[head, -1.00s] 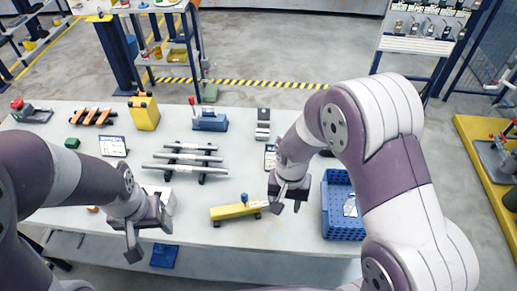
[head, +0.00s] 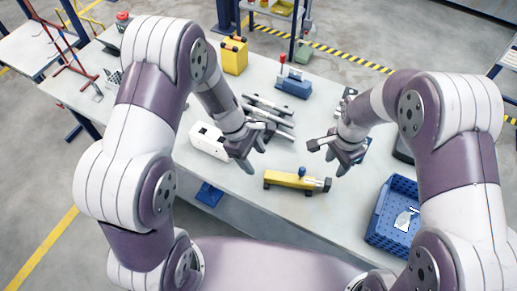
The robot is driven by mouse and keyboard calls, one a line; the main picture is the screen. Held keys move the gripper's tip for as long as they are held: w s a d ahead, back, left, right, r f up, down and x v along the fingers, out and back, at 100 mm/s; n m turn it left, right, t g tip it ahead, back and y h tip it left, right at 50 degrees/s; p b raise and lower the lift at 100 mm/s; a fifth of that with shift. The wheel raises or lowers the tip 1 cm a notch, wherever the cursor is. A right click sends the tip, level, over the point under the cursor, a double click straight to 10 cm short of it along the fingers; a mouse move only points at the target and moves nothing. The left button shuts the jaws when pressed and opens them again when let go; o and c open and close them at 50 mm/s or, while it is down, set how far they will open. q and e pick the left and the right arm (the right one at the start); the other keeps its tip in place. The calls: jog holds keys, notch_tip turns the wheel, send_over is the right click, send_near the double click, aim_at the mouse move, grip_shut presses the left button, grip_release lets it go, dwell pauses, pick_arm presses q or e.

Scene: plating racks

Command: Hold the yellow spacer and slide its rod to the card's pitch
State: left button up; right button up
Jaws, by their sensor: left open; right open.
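The yellow spacer (head: 291,179) lies on the table near its front edge. It has a blue knob (head: 302,171) on top and a metal rod (head: 314,183) with a dark end at its right. My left gripper (head: 247,156) is open and empty, above the table to the upper left of the spacer. My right gripper (head: 330,158) is open and empty, to the upper right of the spacer. Neither gripper touches the spacer. I cannot make out the pitch card; the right arm covers part of the table there.
A blue crate (head: 378,222) with a pale card-like piece in it stands at the right. A white box (head: 207,140) and dark-footed metal bars (head: 268,112) lie left and behind. A yellow container (head: 235,57) and a blue fixture (head: 293,86) stand farther back. Bare tabletop surrounds the spacer.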

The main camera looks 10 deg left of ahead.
aim_at(273, 175)
pick_arm(q)
jog(key=d+f+n, duration=0.1)
jog(key=d+f, duration=0.1)
jog(key=f, duration=0.1)
jog(key=d+f+n, duration=0.1)
jog(key=f, duration=0.3)
jog(key=w+d+f, duration=0.1)
jog(key=d+f, duration=0.1)
jog(key=f, duration=0.1)
jog(key=shift+d+f+n, duration=0.35)
jog(key=shift+f+n, duration=0.05)
grip_shut()
